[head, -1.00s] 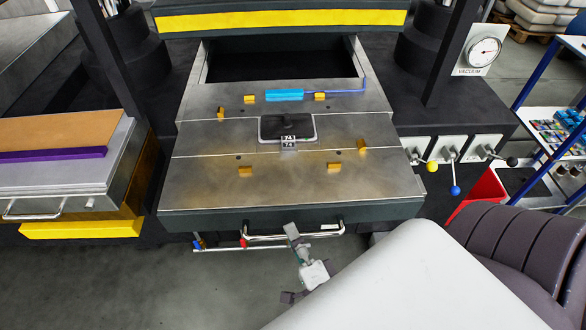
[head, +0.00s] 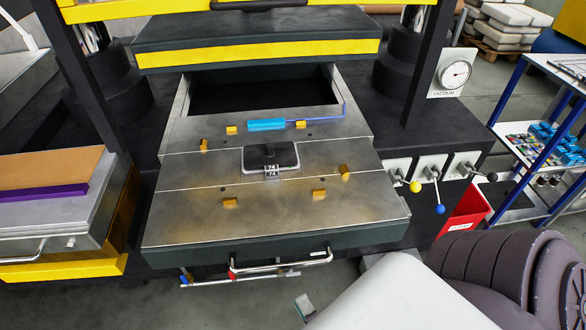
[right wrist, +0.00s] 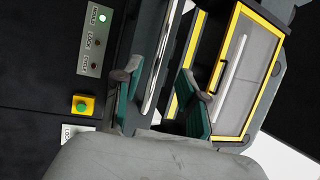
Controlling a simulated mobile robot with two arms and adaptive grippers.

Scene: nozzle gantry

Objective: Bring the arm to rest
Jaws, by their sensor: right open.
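My right arm comes in from the lower right of the head view, and its white link covers the bottom of the picture. Only a small piece of my right gripper (head: 305,307) shows past that link, below the front handle of the steel drawer (head: 245,215). In the right wrist view my right gripper (right wrist: 158,88) has its two green-padded fingers spread apart with nothing held between them. A bright metal bar (right wrist: 163,60) shows beyond the gap; I cannot tell how far away it is. My left gripper is not in view.
The drawer bears a dark plate (head: 272,156), a blue-handled tool (head: 266,125) and several yellow blocks. Levers (head: 437,190), a red bin (head: 465,212) and a blue-framed rack (head: 545,140) stand to the right. The wrist view shows a green button (right wrist: 82,104) and a yellow-framed panel (right wrist: 246,70).

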